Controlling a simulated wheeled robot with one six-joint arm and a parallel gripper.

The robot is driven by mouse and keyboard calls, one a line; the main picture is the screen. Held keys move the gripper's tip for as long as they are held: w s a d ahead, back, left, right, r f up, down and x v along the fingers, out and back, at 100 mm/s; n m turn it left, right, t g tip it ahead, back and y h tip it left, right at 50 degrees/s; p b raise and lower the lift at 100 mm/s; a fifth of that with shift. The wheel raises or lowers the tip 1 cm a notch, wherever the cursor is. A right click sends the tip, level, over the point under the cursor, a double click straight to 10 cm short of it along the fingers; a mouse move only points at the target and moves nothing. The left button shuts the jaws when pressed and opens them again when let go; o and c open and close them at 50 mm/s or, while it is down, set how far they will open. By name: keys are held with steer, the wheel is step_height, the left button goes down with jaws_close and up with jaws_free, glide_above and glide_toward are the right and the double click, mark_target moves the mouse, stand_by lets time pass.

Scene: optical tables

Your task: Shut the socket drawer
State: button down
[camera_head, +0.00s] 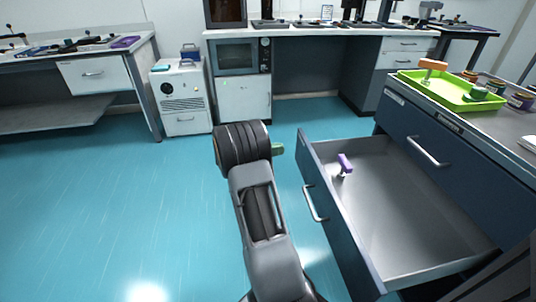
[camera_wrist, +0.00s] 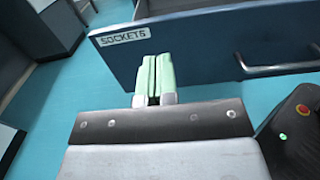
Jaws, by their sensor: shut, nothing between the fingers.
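The socket drawer (camera_head: 355,240) is pulled well out of the dark blue cabinet at the right in the head view. In the wrist view its front panel (camera_wrist: 190,50) carries a "SOCKETS" label (camera_wrist: 123,36) at the left and a metal bar handle (camera_wrist: 275,68) at the right. A purple-handled item (camera_head: 345,165) is inside the drawer near its far side. My gripper (camera_wrist: 152,80) is shut and empty. Its green fingers point at the drawer front, near the label end and left of the handle. I cannot tell whether the fingertips touch the panel.
A green tray (camera_head: 450,90) sits on the cabinet top with several jars beside it. Another drawer with a handle (camera_head: 428,151) is shut above the open one. The teal floor (camera_head: 110,210) left of my arm is clear. A white wheeled unit (camera_head: 182,98) stands beyond.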

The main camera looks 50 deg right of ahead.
mark_target(306, 146)
steer(key=b+x, duration=0.2)
steer(key=x, duration=0.4)
steer(key=shift+s+d+f, duration=0.1)
steer(key=shift+s+d, duration=0.05)
steer(key=shift+d, duration=0.05)
steer(key=shift+s+d+b, duration=0.3)
steer(key=shift+s+d, duration=0.05)
steer(key=shift+d, duration=0.15)
